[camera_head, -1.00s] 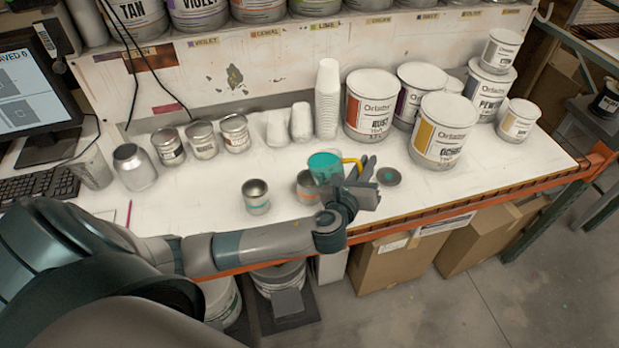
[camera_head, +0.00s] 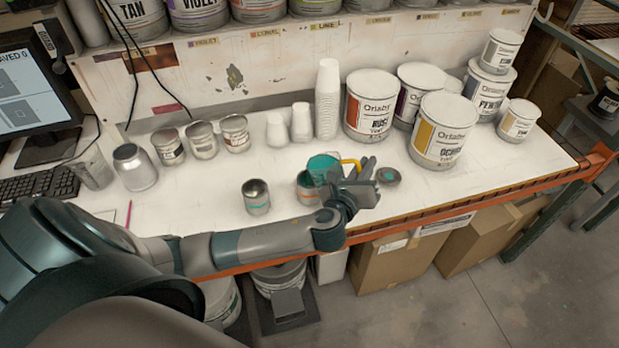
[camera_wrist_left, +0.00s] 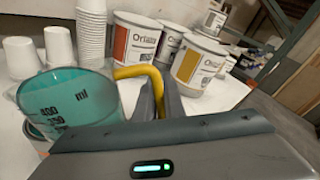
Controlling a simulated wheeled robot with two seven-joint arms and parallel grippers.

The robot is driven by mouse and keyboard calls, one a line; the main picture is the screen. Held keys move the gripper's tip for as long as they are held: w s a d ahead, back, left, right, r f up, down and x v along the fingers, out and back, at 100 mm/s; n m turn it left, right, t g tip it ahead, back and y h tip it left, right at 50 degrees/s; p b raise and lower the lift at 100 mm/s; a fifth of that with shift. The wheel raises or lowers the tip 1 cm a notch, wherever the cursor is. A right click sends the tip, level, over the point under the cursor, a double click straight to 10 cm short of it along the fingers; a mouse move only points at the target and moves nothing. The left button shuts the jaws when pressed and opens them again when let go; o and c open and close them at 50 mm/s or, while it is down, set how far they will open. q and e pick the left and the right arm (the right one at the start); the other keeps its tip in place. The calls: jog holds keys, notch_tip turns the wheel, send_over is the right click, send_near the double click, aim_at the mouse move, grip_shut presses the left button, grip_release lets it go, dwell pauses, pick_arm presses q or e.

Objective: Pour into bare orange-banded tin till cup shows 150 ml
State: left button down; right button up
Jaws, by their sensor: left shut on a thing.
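The clear measuring cup (camera_head: 322,168) has teal liquid and a yellow handle (camera_head: 350,163). My left gripper (camera_head: 358,178) is shut on this handle and holds the cup up, over or just beside the orange-banded tin (camera_head: 308,193). The cup covers part of that tin's opening. In the left wrist view the cup (camera_wrist_left: 70,105) shows dark marks with "400" and "ml"; I cannot read the exact liquid level. The handle (camera_wrist_left: 142,76) runs to my fingers there. I cannot see a stream. My right gripper is not in view.
A small round item with a teal centre (camera_head: 388,176) lies right of my gripper. Stacked white cups (camera_head: 327,100), Rust (camera_head: 370,105) and Ochre (camera_head: 442,130) tins stand behind. The orange table edge (camera_head: 440,218) is in front.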

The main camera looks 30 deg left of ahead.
pick_arm(q)
jog(key=shift+a+n+g, duration=0.25)
jog(key=shift+n+g, duration=0.05)
jog(key=shift+n, duration=0.5)
dwell(3.1)
jog(key=shift+w+a+r+n+g+h, duration=0.15)
jog(key=shift+a+n+g+h, duration=0.2)
jog(key=shift+n, duration=0.45)
dwell(3.3)
